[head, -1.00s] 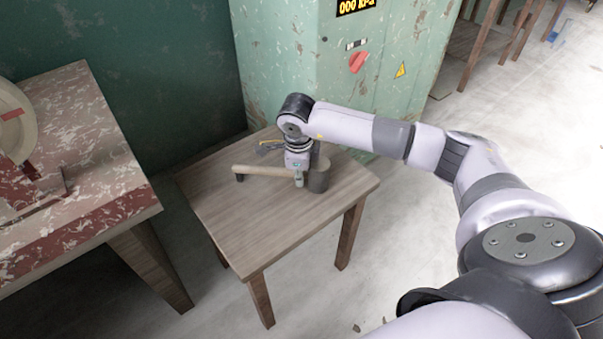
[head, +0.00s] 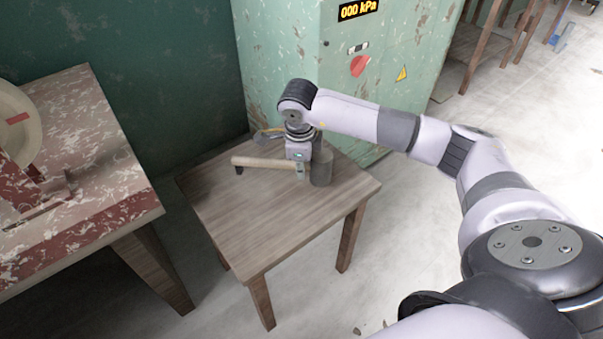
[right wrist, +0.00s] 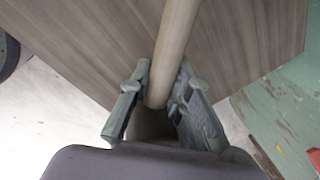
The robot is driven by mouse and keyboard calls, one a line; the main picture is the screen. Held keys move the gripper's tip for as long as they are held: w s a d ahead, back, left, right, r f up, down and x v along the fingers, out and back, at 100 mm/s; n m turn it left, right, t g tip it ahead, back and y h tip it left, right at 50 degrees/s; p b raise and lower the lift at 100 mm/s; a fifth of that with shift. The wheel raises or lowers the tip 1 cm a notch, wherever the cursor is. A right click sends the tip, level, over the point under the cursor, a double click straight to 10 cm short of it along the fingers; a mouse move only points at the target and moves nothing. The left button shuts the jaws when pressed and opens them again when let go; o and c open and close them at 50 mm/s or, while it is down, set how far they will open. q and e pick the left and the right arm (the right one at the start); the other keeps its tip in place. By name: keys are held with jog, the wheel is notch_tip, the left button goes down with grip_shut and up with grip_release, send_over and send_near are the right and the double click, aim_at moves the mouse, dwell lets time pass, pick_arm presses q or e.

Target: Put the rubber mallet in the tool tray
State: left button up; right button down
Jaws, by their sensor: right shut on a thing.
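The rubber mallet (head: 262,163) has a pale wooden handle pointing left and a dark grey cylindrical head (head: 322,168) at its right end. My right gripper (head: 301,174) is shut on the handle close to the head and holds the mallet over the wooden table. In the right wrist view the handle (right wrist: 174,45) runs between the two fingers of the gripper (right wrist: 162,88), and the head is mostly hidden below. I see no tool tray in these views. My left gripper is out of view.
The small wooden table (head: 260,225) has a clear front half. A green cabinet (head: 285,60) stands right behind. A stained bench (head: 85,205) is at the left with a gap between.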

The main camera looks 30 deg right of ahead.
notch_tip(320, 180, up, 6)
jog(key=shift+w+f+p, duration=0.1)
jog(key=shift+p, duration=0.35)
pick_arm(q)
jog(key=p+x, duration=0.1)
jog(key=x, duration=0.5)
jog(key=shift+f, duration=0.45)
pick_arm(e)
notch_tip(320, 180, up, 10)
